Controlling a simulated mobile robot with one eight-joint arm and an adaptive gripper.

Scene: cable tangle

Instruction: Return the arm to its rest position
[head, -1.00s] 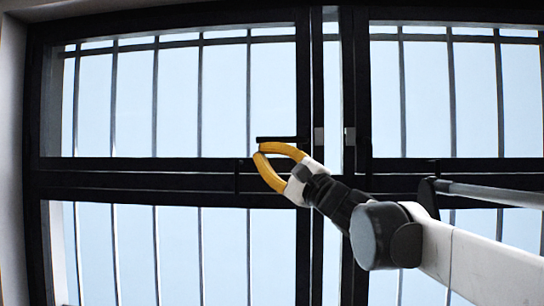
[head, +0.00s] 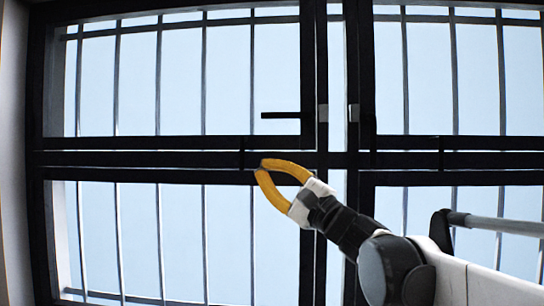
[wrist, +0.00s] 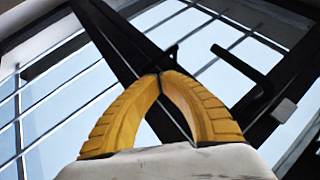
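My gripper (head: 258,167) has two yellow curved fingers on a white and black wrist. In the head view it is raised in front of the dark window frame, pointing up and left. In the wrist view its fingertips (wrist: 160,75) meet with nothing visible between them. My arm (head: 390,270) reaches in from the lower right. No cable shows in either view.
A large barred window with a dark frame (head: 200,160) fills the background. A black handle (head: 281,115) sticks out left from the central post, above the gripper. It also shows in the wrist view (wrist: 240,66). A pale wall (head: 14,150) stands at the left edge.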

